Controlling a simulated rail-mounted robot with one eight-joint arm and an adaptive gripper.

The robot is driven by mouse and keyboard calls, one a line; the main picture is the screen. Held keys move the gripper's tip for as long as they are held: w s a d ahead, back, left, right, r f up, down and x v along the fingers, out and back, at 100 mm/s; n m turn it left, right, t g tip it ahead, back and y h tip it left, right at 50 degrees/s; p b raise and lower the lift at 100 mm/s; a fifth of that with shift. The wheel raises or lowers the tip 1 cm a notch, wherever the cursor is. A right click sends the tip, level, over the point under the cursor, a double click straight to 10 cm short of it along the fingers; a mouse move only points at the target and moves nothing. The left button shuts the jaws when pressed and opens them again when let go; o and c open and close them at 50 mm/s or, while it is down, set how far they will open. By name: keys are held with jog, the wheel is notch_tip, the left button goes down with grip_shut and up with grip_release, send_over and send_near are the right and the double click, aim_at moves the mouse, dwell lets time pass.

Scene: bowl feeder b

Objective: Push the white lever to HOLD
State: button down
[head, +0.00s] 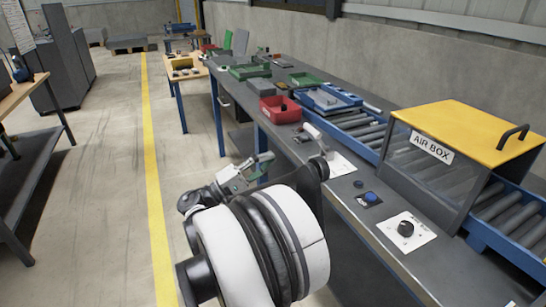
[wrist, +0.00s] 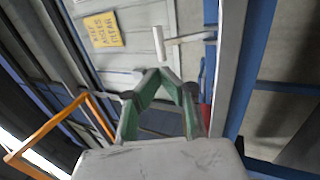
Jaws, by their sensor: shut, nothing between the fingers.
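In the wrist view a white T-shaped handle (wrist: 172,41), which looks like the white lever, stands just beyond my fingertips. Its stem runs right toward a blue rail. My gripper (wrist: 164,76) has green fingers closed together at the tips, with nothing between them. A small gap shows between the fingertips and the handle; whether they touch is unclear. In the head view my gripper (head: 266,158) is beside the bench's front edge, low at centre. A white elongated piece (head: 312,130) on the bench may be the lever. No HOLD marking is readable.
The yellow-topped AIR BOX (head: 465,130) stands on the right over a roller conveyor (head: 362,128). A red bin (head: 281,110), a blue button (head: 370,197) and a black knob (head: 405,228) are on the bench. Open floor lies left. The wrist view shows a yellow sign (wrist: 103,29).

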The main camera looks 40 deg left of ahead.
aim_at(310, 132)
jog(key=b+x, duration=0.2)
jog(key=x, duration=0.9)
jog(key=shift+w+d+r, duration=0.1)
jog(key=shift+w, duration=0.2)
jog(key=shift+w, duration=0.1)
